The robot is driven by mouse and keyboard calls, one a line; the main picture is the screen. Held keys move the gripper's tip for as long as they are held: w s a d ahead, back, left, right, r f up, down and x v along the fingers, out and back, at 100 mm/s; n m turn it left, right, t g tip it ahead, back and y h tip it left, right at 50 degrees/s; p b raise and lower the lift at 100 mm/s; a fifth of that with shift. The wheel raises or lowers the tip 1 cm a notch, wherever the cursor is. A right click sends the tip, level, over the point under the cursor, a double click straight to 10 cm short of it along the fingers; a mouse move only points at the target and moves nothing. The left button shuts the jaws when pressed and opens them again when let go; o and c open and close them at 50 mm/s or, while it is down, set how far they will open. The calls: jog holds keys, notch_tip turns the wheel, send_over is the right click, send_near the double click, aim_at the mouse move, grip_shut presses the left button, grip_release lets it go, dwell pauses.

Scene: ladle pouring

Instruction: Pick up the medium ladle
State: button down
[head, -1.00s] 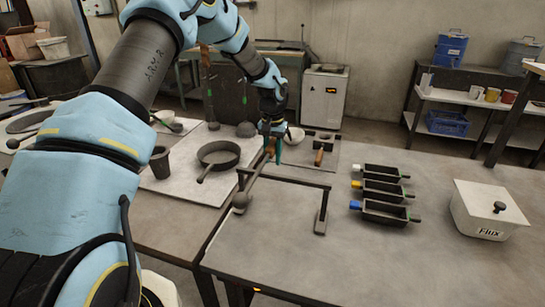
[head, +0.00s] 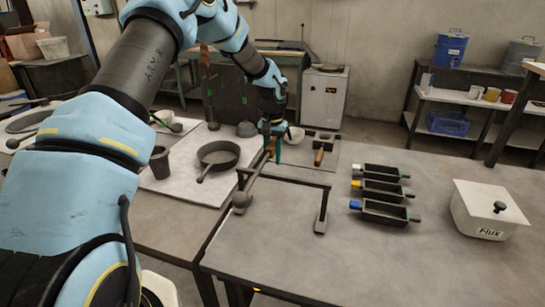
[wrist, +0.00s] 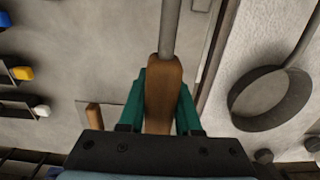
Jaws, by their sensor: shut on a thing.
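My gripper (head: 273,144) is shut on the wooden handle of a ladle (head: 240,201). I cannot tell whether the rod or bowl touches the rack or table. In the wrist view the brown handle (wrist: 163,80) lies between the teal fingers of my gripper (wrist: 163,100), with the rod leading away to the top. The bowl is out of the wrist view. The size of this ladle against others is not clear.
A dark pan (head: 218,154) and a dark cup (head: 160,162) stand on the pale mat at left. A wooden-handled tool (head: 319,157) lies right of my gripper. Several black moulds (head: 384,190) and a white Flux box (head: 488,210) stand at right. The table's front is clear.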

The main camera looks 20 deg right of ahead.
notch_tip(320, 180, up, 18)
jog(key=b, duration=0.5)
